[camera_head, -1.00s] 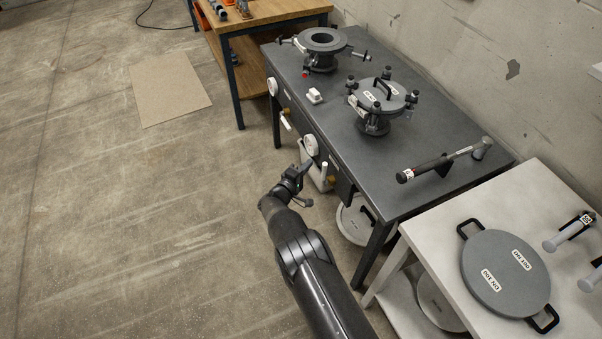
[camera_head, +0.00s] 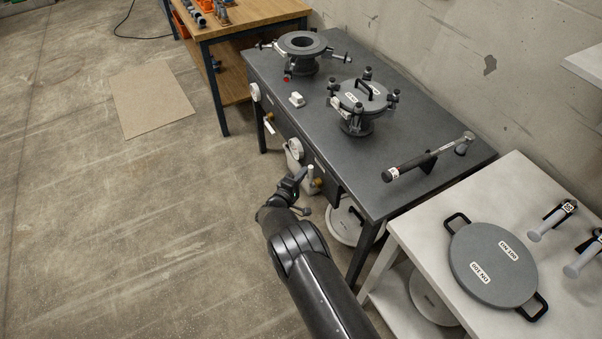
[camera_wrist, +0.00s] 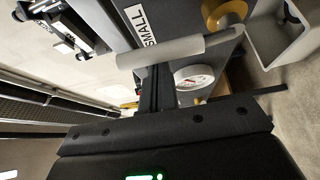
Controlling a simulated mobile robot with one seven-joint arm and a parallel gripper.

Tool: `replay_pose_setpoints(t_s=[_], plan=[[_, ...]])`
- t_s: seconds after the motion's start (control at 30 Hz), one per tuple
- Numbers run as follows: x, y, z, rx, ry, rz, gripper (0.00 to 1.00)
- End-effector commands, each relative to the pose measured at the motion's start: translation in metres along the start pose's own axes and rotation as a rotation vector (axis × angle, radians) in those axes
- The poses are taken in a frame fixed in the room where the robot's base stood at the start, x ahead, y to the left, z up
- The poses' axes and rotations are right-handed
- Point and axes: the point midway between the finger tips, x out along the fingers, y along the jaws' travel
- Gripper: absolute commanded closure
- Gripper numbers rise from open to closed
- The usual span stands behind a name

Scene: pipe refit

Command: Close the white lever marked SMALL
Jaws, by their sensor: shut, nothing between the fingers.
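The white lever marked SMALL (camera_wrist: 175,48) runs crosswise in the wrist view, just below the SMALL label (camera_wrist: 143,27) on the dark panel. In the head view the lever (camera_head: 310,172) stands roughly upright at the front of the dark bench, beside a brass fitting (camera_head: 317,183). My gripper (camera_head: 303,172) is shut and empty, immediately left of the lever in the head view. In the wrist view its narrow dark fingers (camera_wrist: 150,88) reach up to the lever's lower edge. I cannot tell whether they touch it.
A round white gauge (camera_head: 295,149) is on the bench front, close to my gripper; it also shows in the wrist view (camera_wrist: 193,78). The dark bench (camera_head: 420,140) carries flanged fittings. Open floor (camera_head: 130,230) lies to the left.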

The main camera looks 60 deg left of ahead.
Motion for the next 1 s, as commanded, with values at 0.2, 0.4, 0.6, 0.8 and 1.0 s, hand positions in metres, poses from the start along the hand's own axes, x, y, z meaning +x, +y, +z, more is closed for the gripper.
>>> replay_pose_setpoints(t_s=[0.2, 0.4, 0.6, 0.8, 1.0], plan=[[0.0, 0.0, 0.0, 0.001, 0.0, 0.001, 1.0], [-0.002, 0.0, 0.002, 0.027, 0.0, 0.017, 1.0], [-0.003, 0.001, 0.004, 0.056, 0.0, 0.033, 1.0], [-0.004, 0.001, 0.007, 0.082, 0.0, 0.049, 1.0], [-0.007, 0.0, 0.011, 0.134, 0.0, 0.08, 1.0]])
